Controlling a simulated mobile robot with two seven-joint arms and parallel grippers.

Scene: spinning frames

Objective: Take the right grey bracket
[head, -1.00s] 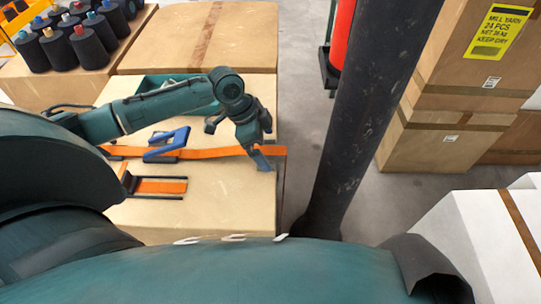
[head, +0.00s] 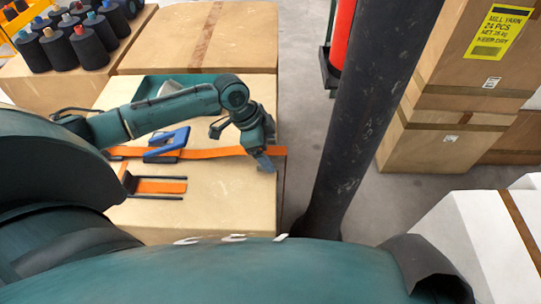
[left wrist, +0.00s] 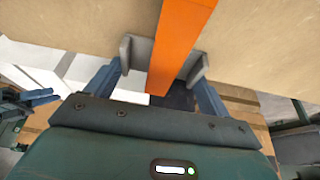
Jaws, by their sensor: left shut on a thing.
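The right grey bracket (left wrist: 193,68) shows in the left wrist view at the box edge, with an orange strap (left wrist: 180,40) running over its middle. Its other raised end stands to the left of the strap. My left gripper (left wrist: 157,82) has its blue fingers on both sides of the bracket and is shut on it. In the head view my left gripper (head: 263,160) is at the right edge of the cream-coloured box (head: 225,205), at the end of the orange strap (head: 212,153). The bracket is mostly hidden there. My right gripper is not in view.
A blue-handled tool (head: 167,143) lies on the strap, left of my gripper. A dark frame (head: 153,187) is around another strap piece nearer me. A dark post (head: 362,120) stands to the right. Dark yarn cones (head: 60,50) stand at the back left.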

